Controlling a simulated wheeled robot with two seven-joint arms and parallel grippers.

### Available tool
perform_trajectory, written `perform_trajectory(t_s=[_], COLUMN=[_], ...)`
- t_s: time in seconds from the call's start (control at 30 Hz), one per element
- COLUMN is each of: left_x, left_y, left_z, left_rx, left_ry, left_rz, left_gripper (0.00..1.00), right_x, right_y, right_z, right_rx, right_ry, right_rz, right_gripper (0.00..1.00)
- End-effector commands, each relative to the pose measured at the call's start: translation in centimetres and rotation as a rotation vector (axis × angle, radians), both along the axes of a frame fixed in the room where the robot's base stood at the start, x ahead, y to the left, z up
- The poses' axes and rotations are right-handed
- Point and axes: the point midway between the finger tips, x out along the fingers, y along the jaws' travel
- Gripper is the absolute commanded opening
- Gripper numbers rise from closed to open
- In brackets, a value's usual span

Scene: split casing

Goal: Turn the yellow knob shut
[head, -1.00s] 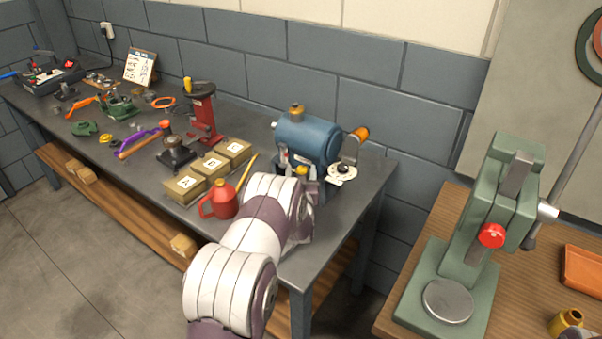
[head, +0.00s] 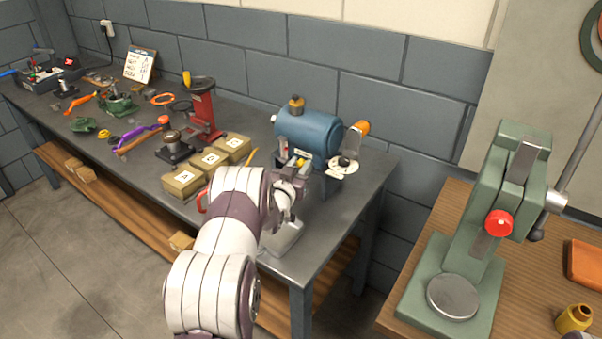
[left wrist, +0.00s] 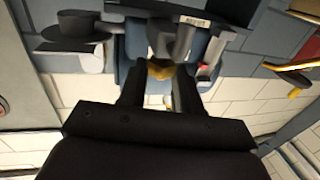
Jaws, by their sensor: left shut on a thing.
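The yellow knob (head: 301,161) is on the front of the blue machine (head: 309,135), which stands near the right end of the grey bench. My left gripper (head: 295,168) reaches it from the front and is shut on it. In the left wrist view the yellow knob (left wrist: 160,69) shows between the tips of the two dark fingers (left wrist: 160,86). The fingers hide part of the knob, and I cannot tell its turn angle. My right gripper is not in view.
A pale disc plate (head: 341,165) and an orange handle (head: 359,128) are at the machine's right side. Labelled boxes (head: 186,182) stand to the left of my arm. A red can (head: 201,201) is mostly hidden by my arm. A green press (head: 470,230) stands on the wooden table at right.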

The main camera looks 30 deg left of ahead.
Motion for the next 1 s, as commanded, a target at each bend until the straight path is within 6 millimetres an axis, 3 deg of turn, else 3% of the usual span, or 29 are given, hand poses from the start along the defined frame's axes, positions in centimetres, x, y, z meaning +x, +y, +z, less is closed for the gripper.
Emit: perform_trajectory(t_s=[0.1, 0.6, 1.0], left_x=[-0.1, 0.2, 0.5], left_y=[0.5, 1.5, 1.8], left_z=[-0.5, -0.5, -0.4], left_rx=[0.0, 0.002, 0.003], left_ry=[0.0, 0.0, 0.002], left_rz=[-0.105, -0.571, -0.829], left_gripper=[0.03, 0.03, 0.03], right_x=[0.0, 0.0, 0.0], right_y=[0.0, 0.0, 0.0], right_z=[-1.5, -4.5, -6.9], right_rx=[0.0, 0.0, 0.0], right_ry=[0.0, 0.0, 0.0], right_rz=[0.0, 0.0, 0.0], right_gripper=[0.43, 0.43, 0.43])
